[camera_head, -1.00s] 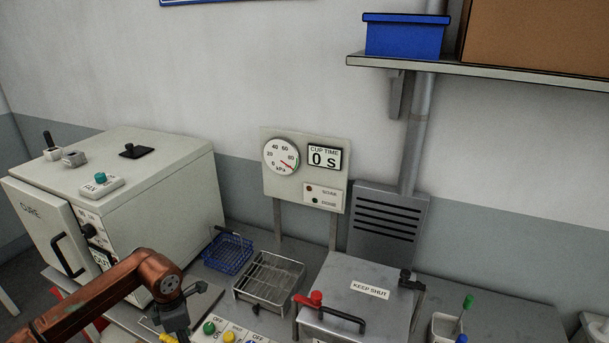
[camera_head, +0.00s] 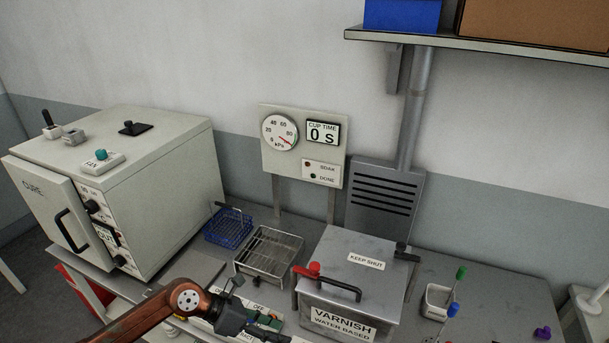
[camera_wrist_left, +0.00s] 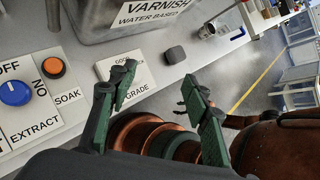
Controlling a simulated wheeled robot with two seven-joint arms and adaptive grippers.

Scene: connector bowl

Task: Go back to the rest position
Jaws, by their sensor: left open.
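My left gripper (camera_head: 262,322) is at the bottom of the head view, its copper arm coming in from the lower left, in front of the varnish tank (camera_head: 350,285). In the left wrist view, the two green-padded fingers of the gripper (camera_wrist_left: 160,100) stand apart with nothing held between them. Beyond the fingers are the grey bench and a small label plate marked GRADE (camera_wrist_left: 130,75). Copper arm parts of mine show behind and beside the fingers. My right gripper is not seen in the head view.
The cure oven (camera_head: 150,190) stands at the left, its door slightly ajar. A blue wire basket (camera_head: 228,226) and a metal rack (camera_head: 268,252) sit in front of the gauge panel (camera_head: 300,150). A white cup with pens (camera_head: 437,301) is right of the tank. A control panel (camera_wrist_left: 35,100) lies near the gripper.

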